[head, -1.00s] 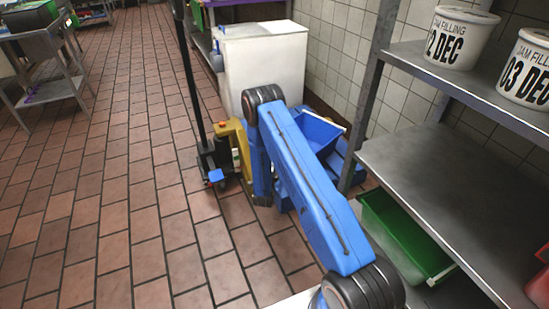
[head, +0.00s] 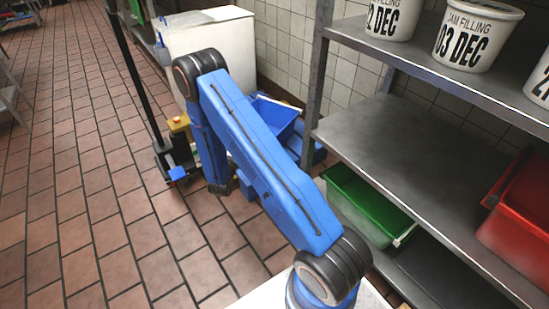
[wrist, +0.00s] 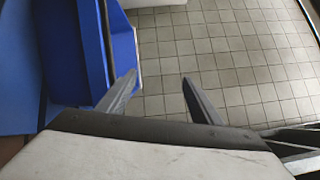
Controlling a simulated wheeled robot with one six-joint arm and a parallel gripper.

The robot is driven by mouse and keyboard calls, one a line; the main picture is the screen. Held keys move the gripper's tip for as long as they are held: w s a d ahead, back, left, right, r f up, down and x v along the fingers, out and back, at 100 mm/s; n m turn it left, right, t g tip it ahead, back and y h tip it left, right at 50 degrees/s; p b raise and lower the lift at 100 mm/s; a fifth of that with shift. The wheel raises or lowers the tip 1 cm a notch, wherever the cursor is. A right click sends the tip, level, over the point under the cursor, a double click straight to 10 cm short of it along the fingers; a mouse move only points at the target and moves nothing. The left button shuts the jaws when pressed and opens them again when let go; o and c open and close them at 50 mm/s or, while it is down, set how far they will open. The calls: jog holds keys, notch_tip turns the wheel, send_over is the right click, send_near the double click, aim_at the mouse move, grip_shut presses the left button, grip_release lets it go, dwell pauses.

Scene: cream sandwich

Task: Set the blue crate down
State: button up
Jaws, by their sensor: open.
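A blue crate (head: 275,118) shows in the head view behind my blue arm, by the foot of the shelf rack. More blue (head: 316,152) shows below and right of it, partly hidden. In the wrist view a blue crate wall (wrist: 122,48) fills the left side. My gripper (wrist: 160,78) is open, with nothing between its fingers. The left finger is close beside the blue wall; I cannot tell whether they touch. In the head view my arm hides the gripper and what lies under the crate.
A metal rack (head: 400,135) stands at the right, with jam tubs (head: 473,38) on top and a green crate (head: 365,207) and red crate (head: 525,215) lower down. A white bin (head: 210,40) stands behind, a pallet truck (head: 178,150) left. Open tiled floor (head: 80,200) lies left.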

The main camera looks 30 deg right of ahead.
jog(key=s+d+r+m+g+h, duration=0.1)
jog(key=s+d+r+m+g, duration=0.4)
jog(key=s+r+m, duration=0.5)
jog(key=s+d+r+m+g+h, duration=0.1)
jog(key=s+d+r+m+g, duration=0.45)
jog(key=r, duration=0.75)
jog(key=s+a+r+m+g+y, duration=0.2)
jog(key=s+r+m+y, duration=0.1)
jog(key=s+m, duration=0.4)
jog(key=s+a+r+m+g+y, duration=0.25)
jog(key=s+m, duration=0.25)
jog(key=s, duration=0.4)
jog(key=s+a+r+m+t+y, duration=0.3)
jog(key=s+a+m+y, duration=0.2)
jog(key=s+a+m, duration=0.2)
jog(key=s+a+r+m+t+y, duration=0.3)
jog(key=s+a+m+t+y, duration=0.1)
jog(key=s+a+m, duration=0.3)
jog(key=s+a+y, duration=0.1)
jog(key=s+a, duration=0.1)
jog(key=a, duration=0.1)
jog(key=shift+s+r, duration=0.2)
jog(key=shift+r, duration=0.1)
jog(key=shift+a, duration=0.1)
